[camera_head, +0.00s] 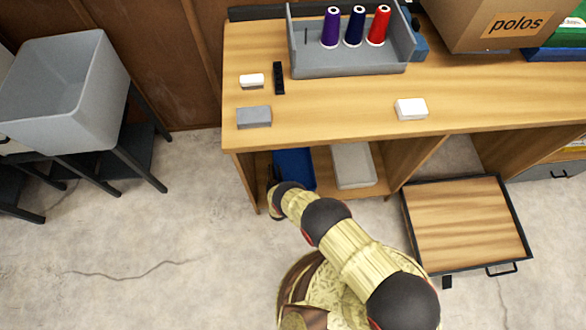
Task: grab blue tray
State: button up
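The blue tray (294,168) is in the left opening under the wooden workbench. It stands left of a light grey tray, and its lower part is hidden behind my arm. My arm reaches from the bottom of the view up to the left edge of that opening. My gripper (273,203) is at the arm's far end, by the left front of the opening, close to the blue tray in the picture. It is small and partly hidden by my wrist, so I cannot tell its finger opening or any contact.
The light grey tray (353,165) lies beside the blue one. The workbench (330,108) has a left side panel near my gripper. An open drawer (465,222) juts out at right. A grey bin (65,95) stands on a black stand at left. Concrete floor is clear at lower left.

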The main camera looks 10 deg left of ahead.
jog(key=shift+r, duration=0.1)
jog(key=shift+c, duration=0.7)
jog(key=c, duration=0.4)
grip_shut()
